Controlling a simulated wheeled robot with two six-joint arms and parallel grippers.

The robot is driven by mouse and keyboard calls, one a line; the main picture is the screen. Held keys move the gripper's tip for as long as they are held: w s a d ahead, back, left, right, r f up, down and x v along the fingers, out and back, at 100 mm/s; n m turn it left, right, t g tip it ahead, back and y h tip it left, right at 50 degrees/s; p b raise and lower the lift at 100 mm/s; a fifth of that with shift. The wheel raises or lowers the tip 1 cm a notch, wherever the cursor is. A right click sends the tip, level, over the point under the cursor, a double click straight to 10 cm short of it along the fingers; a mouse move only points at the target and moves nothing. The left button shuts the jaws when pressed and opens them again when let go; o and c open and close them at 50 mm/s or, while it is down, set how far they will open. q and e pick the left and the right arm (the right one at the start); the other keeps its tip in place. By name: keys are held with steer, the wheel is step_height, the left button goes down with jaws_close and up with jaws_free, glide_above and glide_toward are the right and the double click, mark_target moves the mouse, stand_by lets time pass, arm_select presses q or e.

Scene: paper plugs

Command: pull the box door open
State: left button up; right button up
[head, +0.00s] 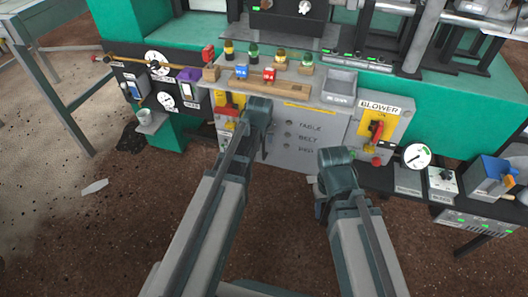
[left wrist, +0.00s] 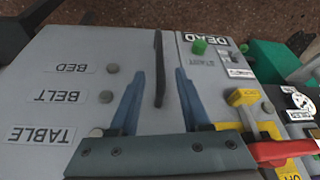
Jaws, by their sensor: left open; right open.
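The grey box door (head: 292,157) with TABLE and BELT labels faces me in the head view, and it looks shut. It fills the left of the left wrist view (left wrist: 60,72), where its labels appear upside down. A thin dark handle (left wrist: 159,62) stands on the door near its edge. My left gripper (head: 257,150) is at the door's left side; in the left wrist view its two blue fingers (left wrist: 159,76) are open, one on each side of the handle, apart from it. My right gripper (head: 320,208) is open, lower and right of the door, holding nothing visible.
A BLOWER box (head: 378,130) with a yellow and red switch stands right of the door. A red and yellow switch (left wrist: 262,140) lies close beside my left gripper. Above the door is a ledge with a wooden block (head: 268,87). The brown floor in front is mostly clear.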

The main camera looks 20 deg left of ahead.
mark_target(264, 146)
arm_select(q)
steer(key=b+x, duration=0.6)
steer(key=x, duration=0.2)
steer(key=shift+f+b, duration=0.25)
steer(key=shift+b, duration=0.05)
steer(key=shift+r, duration=0.1)
steer(key=shift+c, duration=0.3)
jaws_close()
stand_by(0.6)
